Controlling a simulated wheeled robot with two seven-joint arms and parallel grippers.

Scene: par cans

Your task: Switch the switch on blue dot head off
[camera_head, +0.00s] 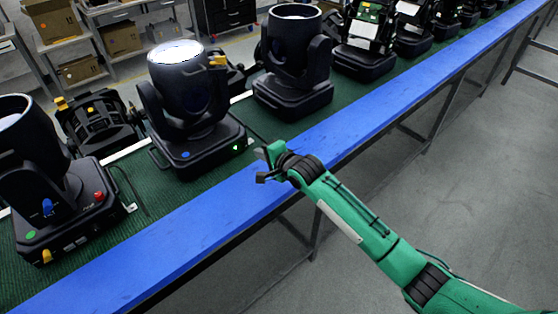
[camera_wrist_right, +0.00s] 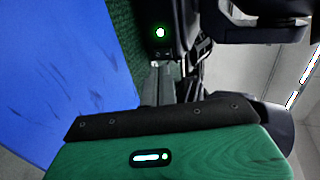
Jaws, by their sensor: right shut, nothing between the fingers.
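The blue dot head is a black moving-head lamp (camera_head: 185,95) with a bright lit lens on top. A blue dot (camera_head: 185,155) marks the front of its base. A lit green switch (camera_head: 237,146) shows at the right end of that base. My right gripper (camera_head: 263,163) is just right of this base, over the blue table edge, shut and empty. In the right wrist view, the glowing switch (camera_wrist_right: 160,32) is straight beyond my shut fingers (camera_wrist_right: 160,82), with a small gap that is hard to judge. My left gripper is not in view.
Another black lamp head (camera_head: 290,55) stands behind to the right. One with coloured knobs (camera_head: 60,205) stands at the left. Several more line the green conveyor mat (camera_head: 160,240). The blue edge rail (camera_head: 130,265) runs along the front.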

